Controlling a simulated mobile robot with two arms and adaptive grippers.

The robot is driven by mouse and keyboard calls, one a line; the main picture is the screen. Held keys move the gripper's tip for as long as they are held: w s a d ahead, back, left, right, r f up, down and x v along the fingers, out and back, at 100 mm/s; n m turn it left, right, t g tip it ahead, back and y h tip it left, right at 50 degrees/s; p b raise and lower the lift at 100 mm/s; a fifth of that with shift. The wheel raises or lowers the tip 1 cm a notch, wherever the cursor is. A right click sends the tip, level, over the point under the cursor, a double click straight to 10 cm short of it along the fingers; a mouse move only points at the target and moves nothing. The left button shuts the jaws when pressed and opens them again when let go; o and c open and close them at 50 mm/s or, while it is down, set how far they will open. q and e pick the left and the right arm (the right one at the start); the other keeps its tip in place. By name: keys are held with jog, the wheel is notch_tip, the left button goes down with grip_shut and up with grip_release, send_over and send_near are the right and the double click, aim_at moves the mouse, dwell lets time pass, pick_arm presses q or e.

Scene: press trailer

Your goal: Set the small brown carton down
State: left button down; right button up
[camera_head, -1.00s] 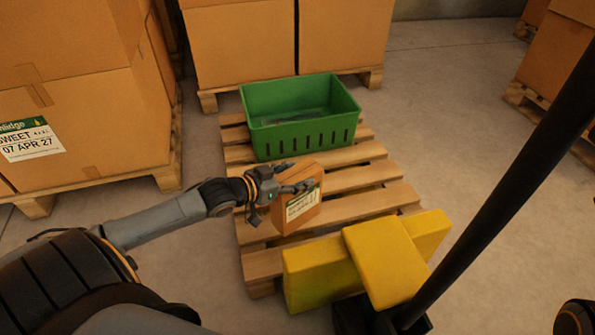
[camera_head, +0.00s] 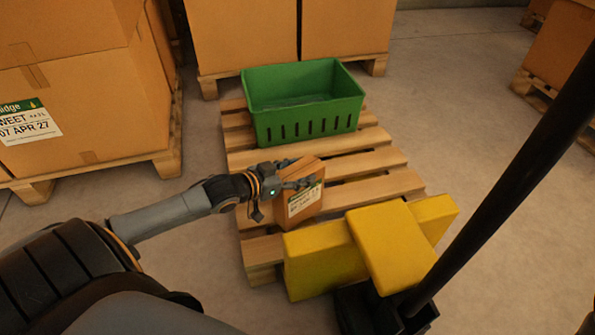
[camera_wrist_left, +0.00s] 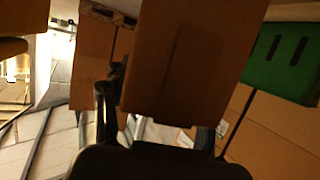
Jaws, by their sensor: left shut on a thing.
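The small brown carton (camera_head: 306,193) has a white and green label on its front face. It stands tilted at the middle of the wooden pallet (camera_head: 372,162); whether its base touches the slats I cannot tell. My left gripper (camera_head: 296,176) is shut on the carton's upper left part. In the left wrist view the carton (camera_wrist_left: 190,60) fills the upper middle, in front of my left gripper (camera_wrist_left: 160,125). My right gripper is not in view.
A green crate (camera_head: 305,125) stands at the back of the pallet. Yellow blocks (camera_head: 390,245) lie at its front right, one leaning over another. Large cartons on pallets (camera_head: 85,160) stand left and behind. Slats right of the carton are bare.

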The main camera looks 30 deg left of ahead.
pick_arm(q)
jog(key=shift+c, duration=2)
grip_release()
jog(key=shift+r, duration=0.1)
